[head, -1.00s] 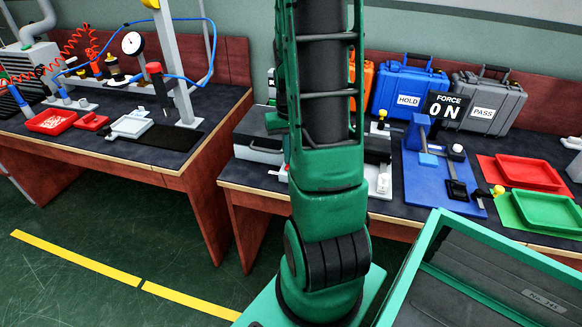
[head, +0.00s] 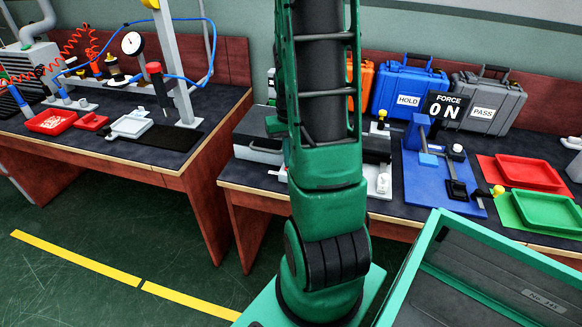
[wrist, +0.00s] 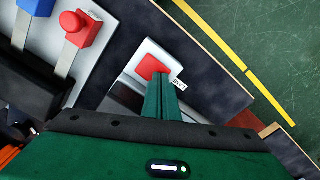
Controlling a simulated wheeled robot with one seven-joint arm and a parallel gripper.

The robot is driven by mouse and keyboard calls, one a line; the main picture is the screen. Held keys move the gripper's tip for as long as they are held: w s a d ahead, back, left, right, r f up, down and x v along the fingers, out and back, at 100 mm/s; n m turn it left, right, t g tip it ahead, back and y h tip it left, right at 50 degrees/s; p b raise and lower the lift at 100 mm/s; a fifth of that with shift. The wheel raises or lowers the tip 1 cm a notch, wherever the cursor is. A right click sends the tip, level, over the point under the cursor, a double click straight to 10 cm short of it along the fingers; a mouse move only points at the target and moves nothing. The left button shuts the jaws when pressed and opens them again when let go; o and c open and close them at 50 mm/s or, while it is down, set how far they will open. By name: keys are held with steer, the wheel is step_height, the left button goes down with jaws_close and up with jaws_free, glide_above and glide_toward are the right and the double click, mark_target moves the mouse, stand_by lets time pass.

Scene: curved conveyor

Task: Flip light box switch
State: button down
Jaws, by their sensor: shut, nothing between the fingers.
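In the wrist view, a small white switch housing (wrist: 147,51) with a red switch face (wrist: 151,66) and a little printed tag (wrist: 178,86) lies just ahead of my gripper. My gripper (wrist: 160,78) is shut and empty. Its green fingertips overlap the lower edge of the red face in the picture; I cannot tell whether they touch it. The fingers hide part of the housing. In the head view my arm stands in front of this part of the bench and hides the gripper and most of the switch.
In the wrist view, a red button block (wrist: 84,31) and a blue block (wrist: 36,7) are at upper left. In the head view, a grey case (head: 257,130) is left of my arm. A blue fixture (head: 432,185), red tray (head: 528,172) and green tray (head: 548,209) are to the right.

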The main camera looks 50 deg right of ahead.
stand_by(0.3)
steer(key=shift+r, duration=3.4)
steer(key=s+a+r, duration=0.4)
steer(key=s+a, duration=0.3)
steer(key=a, duration=0.1)
steer(key=s+a+r+n, duration=0.1)
steer(key=s+a+r, duration=0.3)
steer(key=s+a, duration=0.3)
steer(key=shift+a+r, duration=0.3)
steer(key=shift+a, duration=0.55)
steer(key=shift+w, duration=0.1)
